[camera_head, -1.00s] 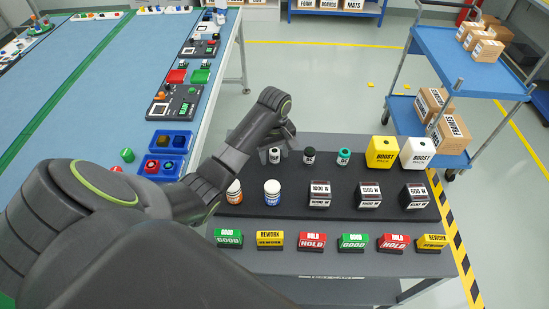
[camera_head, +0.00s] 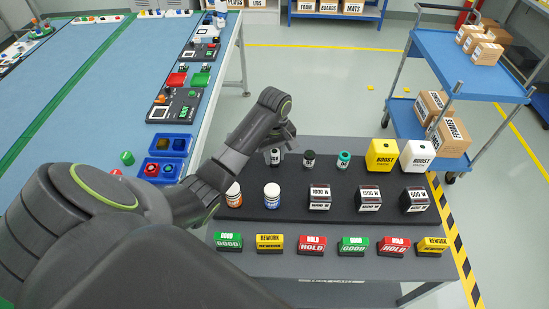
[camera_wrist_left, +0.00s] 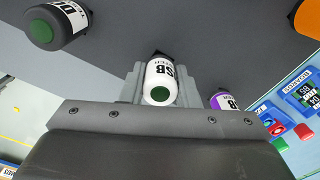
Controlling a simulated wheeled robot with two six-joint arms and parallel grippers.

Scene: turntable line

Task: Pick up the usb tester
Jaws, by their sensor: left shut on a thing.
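The usb tester is a small white cylinder with a green top button and black lettering, partly readable as "SB", in the left wrist view (camera_wrist_left: 160,82). It also shows in the head view (camera_head: 275,158), at the left end of the back row on the dark mat. My left gripper (camera_head: 280,147) is shut on it, with the grey fingers (camera_wrist_left: 160,88) on either side of its body. The tester looks upright; whether its base touches the mat cannot be told. My right gripper is not in view.
A black-and-white cylinder (camera_head: 309,160) and a teal-topped one (camera_head: 343,160) stand to the right. Yellow (camera_head: 381,155) and white (camera_head: 417,156) boost packs stand further right. A blue bin (camera_head: 163,170) lies left.

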